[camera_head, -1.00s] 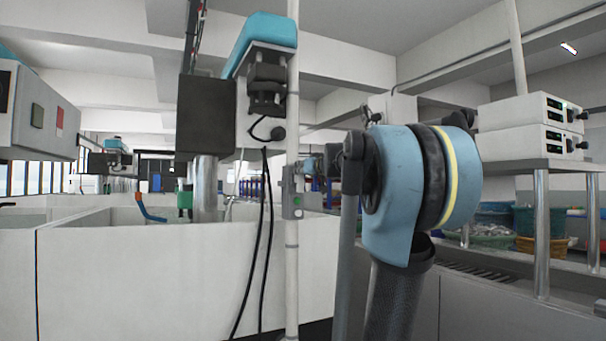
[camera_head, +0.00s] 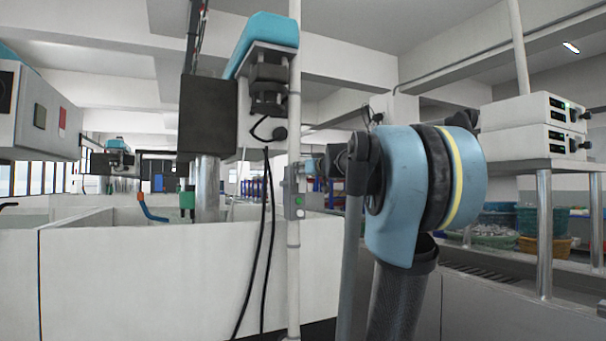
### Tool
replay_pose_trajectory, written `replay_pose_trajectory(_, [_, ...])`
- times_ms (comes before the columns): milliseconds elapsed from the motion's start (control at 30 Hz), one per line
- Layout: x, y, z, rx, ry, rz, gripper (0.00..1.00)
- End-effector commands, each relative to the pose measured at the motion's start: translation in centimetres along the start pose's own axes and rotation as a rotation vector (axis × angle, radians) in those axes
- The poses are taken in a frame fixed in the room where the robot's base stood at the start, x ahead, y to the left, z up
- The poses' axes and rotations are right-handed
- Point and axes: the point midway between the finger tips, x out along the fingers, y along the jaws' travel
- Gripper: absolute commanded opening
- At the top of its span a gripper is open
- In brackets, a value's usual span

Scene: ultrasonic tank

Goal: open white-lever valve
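I cannot make out a white-lever valve for certain. A small lever with an orange top and a blue lower part (camera_head: 139,198) stands at the near tank's rim on the left. A small green part (camera_head: 187,200) sits beside the shiny metal column under the dark box. My blue-grey arm, with a black and yellow ring at its joint, fills the right middle and points away toward the white upright pole. Its far end is small and mostly hidden behind the joint. My gripper's fingers cannot be seen, nor whether they hold anything.
The white tank wall (camera_head: 140,275) fills the lower left. The white pole (camera_head: 293,260) carries a grey button box (camera_head: 294,206); black cables (camera_head: 265,240) hang beside it. At right, a metal rack holds two white instrument boxes (camera_head: 530,125), with baskets (camera_head: 495,230) behind it.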

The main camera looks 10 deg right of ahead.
Motion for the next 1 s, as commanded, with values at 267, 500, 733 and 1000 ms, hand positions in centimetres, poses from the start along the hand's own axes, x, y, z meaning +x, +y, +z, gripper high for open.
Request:
replay_pose_trajectory(267, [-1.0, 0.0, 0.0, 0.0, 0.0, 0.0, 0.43])
replay_pose_trajectory(500, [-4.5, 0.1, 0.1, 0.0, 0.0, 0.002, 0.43])
replay_pose_trajectory(733, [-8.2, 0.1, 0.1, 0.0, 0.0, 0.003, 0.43])
replay_pose_trajectory(1000, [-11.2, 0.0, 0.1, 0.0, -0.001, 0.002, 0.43])
